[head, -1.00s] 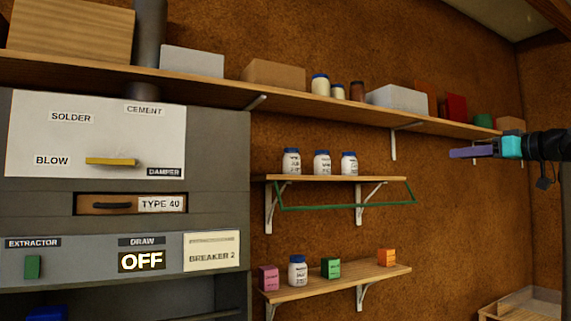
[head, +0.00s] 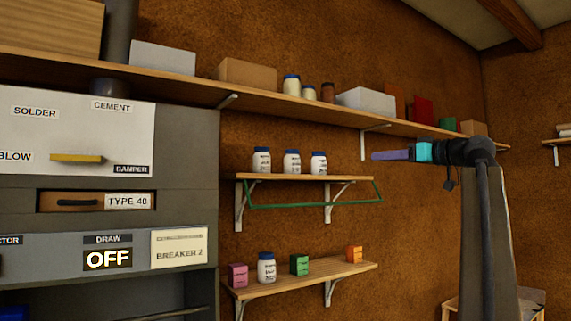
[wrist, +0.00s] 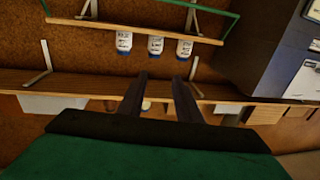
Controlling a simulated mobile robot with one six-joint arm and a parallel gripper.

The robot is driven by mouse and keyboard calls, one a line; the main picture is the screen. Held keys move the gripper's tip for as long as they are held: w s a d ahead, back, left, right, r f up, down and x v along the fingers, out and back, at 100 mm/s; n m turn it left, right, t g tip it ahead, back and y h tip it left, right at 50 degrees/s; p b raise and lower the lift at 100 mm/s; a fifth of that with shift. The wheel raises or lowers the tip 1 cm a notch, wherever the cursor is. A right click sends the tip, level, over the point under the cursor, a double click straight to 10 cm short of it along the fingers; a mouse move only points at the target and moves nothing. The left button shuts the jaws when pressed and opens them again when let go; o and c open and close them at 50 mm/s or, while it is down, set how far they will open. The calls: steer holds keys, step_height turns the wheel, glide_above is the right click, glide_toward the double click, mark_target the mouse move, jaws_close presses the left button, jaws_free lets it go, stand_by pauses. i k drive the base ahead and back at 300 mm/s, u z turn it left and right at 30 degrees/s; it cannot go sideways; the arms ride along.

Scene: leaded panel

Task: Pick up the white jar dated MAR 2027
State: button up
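Three white jars with blue lids stand in a row on the middle shelf: the left jar (head: 261,161), the middle jar (head: 292,162) and the right jar (head: 319,163). A fourth such jar (head: 266,267) stands on the lower shelf. Their labels are too small to read, so I cannot tell which says MAR 2027. My gripper (head: 385,156) is in the air to the right of the middle shelf. In the wrist view, where the scene is upside down, my gripper (wrist: 160,88) has its two dark fingers apart with nothing held, and three jars (wrist: 155,44) show beyond them.
Pink (head: 238,275), green (head: 299,264) and orange (head: 354,254) boxes stand on the lower shelf. A long upper shelf (head: 300,111) overhangs both. A grey cabinet (head: 190,130) stands at left.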

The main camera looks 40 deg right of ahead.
mark_target(291, 159)
steer(key=z, duration=0.25)
steer(key=i, duration=1)
steer(key=u, duration=0.25)
